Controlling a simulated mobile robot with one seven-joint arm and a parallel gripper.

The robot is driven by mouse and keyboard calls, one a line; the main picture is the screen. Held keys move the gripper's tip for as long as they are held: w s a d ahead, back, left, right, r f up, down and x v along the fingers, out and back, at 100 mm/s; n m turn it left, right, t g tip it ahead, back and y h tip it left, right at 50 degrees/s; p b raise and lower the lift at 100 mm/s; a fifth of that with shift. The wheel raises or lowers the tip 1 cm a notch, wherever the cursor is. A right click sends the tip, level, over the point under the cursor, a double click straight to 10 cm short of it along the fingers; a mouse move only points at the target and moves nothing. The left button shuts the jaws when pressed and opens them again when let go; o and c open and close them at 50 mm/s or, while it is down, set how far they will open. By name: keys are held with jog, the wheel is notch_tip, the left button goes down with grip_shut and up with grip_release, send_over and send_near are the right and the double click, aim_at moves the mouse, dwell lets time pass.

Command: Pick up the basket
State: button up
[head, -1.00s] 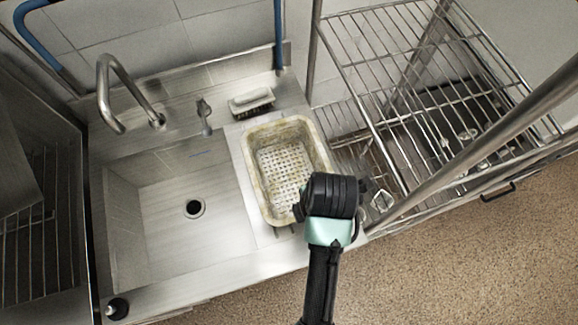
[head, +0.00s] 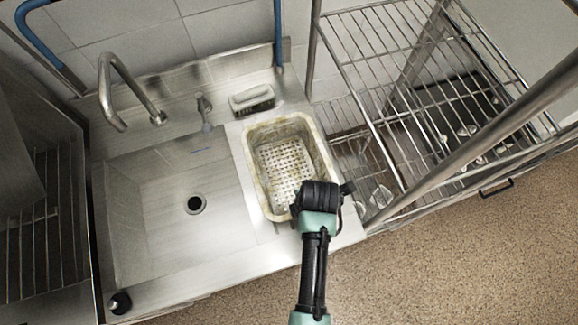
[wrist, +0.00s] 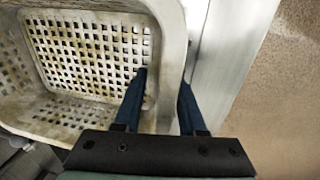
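The basket (head: 284,162) is a worn, cream-coloured, perforated rectangular tub. It sits upright on the steel counter right of the sink. My gripper (wrist: 162,78) is over the basket's near right part in the head view, where my wrist hides its fingertips and that part of the rim. In the wrist view the basket (wrist: 95,50) fills the upper left. The two dark fingers are apart, one on the inner side of the basket's wall and the other near its outer side. Whether either finger touches the wall is unclear.
The steel sink (head: 150,215) with a tall curved faucet (head: 107,90) is left of the basket. A brush-like object (head: 252,99) lies behind it. A wire rack (head: 400,80) and its slanted post (head: 490,145) stand close on the right.

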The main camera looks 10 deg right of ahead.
grip_shut()
jog(key=shift+r, duration=0.15)
